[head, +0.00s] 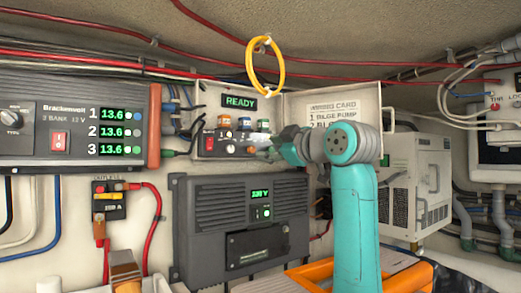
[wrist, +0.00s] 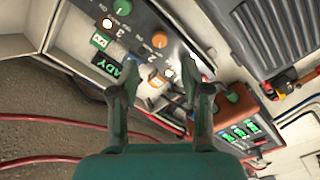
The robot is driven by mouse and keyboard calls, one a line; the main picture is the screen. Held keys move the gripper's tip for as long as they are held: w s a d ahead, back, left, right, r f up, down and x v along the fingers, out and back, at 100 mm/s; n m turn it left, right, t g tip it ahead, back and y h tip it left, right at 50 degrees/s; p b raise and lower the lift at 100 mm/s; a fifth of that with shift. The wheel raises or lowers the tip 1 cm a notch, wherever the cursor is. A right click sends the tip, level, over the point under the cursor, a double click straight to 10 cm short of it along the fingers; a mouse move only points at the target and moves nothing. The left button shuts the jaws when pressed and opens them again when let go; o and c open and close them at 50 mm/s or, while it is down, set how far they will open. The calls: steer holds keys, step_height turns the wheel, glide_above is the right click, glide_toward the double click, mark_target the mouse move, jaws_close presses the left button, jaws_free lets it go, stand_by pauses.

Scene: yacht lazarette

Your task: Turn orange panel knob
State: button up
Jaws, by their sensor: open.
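The orange knob (wrist: 159,40) sits on the dark face of the control panel, between and a little beyond my fingertips in the wrist view. A green knob (wrist: 122,7) is farther along the same panel. My gripper (wrist: 168,66) is open and empty, with one finger on each side of the view; I cannot tell its exact distance from the panel. In the head view my gripper (head: 258,151) is at the panel's lower right and covers part of its knob row. The green READY display (head: 240,102) is lit, and also shows in the wrist view (wrist: 128,72).
Coloured connectors (head: 225,121) and a red switch (head: 209,142) are close by on the panel. An open lid (head: 345,101) stands right of it. A dark inverter (head: 225,220) is below, a battery charger (head: 75,120) to the left. A yellow cable loop (head: 252,68) hangs above.

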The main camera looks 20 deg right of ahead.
steer(key=shift+v, duration=2.15)
